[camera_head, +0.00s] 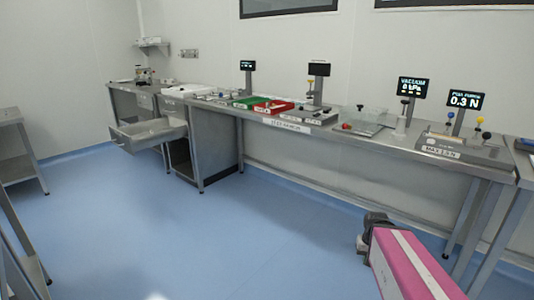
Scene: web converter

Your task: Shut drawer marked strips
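A grey metal drawer (152,140) is pulled out from the cabinet under the far left part of the long bench. It sticks out over the floor and something pale lies inside it. Its marking is too small to read, so I cannot tell whether it is the strips drawer. My gripper's fingers do not show in this view, and nothing is seen touching the drawer.
The long steel bench (350,142) runs along the wall with trays, displays and devices. A steel table (10,114) stands at the left edge. The blue floor (200,235) before the drawer is clear.

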